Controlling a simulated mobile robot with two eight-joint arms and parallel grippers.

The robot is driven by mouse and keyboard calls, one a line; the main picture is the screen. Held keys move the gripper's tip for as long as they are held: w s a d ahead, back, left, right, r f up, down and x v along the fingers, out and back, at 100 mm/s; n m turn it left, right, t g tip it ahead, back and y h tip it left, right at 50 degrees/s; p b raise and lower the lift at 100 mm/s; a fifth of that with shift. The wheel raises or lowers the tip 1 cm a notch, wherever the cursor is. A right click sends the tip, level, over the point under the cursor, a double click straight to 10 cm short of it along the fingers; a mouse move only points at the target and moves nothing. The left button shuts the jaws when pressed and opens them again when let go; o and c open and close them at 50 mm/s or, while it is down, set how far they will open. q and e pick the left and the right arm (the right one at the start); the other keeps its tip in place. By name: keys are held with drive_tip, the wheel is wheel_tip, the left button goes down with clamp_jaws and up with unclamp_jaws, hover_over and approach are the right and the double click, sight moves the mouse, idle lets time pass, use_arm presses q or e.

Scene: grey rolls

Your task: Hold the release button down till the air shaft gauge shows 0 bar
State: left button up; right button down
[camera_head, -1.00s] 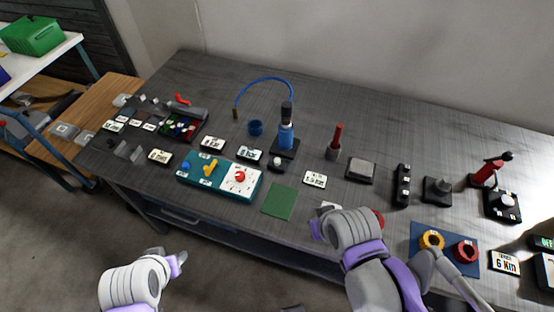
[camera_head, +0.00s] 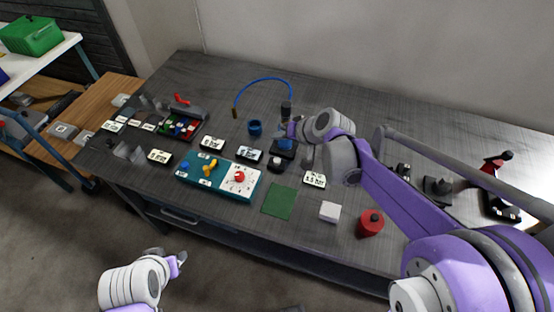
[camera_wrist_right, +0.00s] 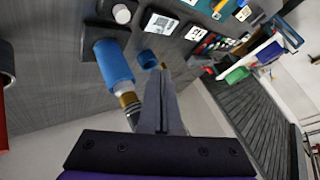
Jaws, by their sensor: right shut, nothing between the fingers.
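My right gripper (camera_head: 290,128) is shut and empty, close beside the cylinder, apart from the button. In the wrist view its fingers (camera_wrist_right: 162,90) are together. White labels or displays (camera_head: 250,155) lie nearby; their readings are too small. My left gripper (camera_head: 179,262) hangs before the table.
A teal panel (camera_head: 195,181) with coloured knobs and a green mat (camera_head: 279,201) lie in front. A blue cup (camera_head: 255,127) stands left of the cylinder, below a blue hose (camera_head: 263,80). A white cube (camera_head: 330,211) and red cylinder (camera_head: 370,224) stand front right.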

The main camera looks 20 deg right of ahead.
drive_tip(key=b, duration=0.5)
hover_over(279, 165)
wheel_tip(279, 165, down, 8)
drive_tip(key=shift+s+r, duration=0.1)
drive_tip(key=shift+r, duration=0.05)
drive_tip(key=shift+f+b, duration=0.55)
drive_tip(key=shift+f, duration=0.1)
idle(1.4)
drive_tip(key=shift+f+b, duration=0.3)
drive_tip(key=shift+f+b, duration=0.35)
drive_tip(key=shift+f, duration=0.2)
idle(0.6)
drive_tip(key=shift+r, duration=0.1)
idle(2.7)
drive_tip(key=shift+r+p, duration=0.75)
drive_tip(key=shift+r, duration=0.15)
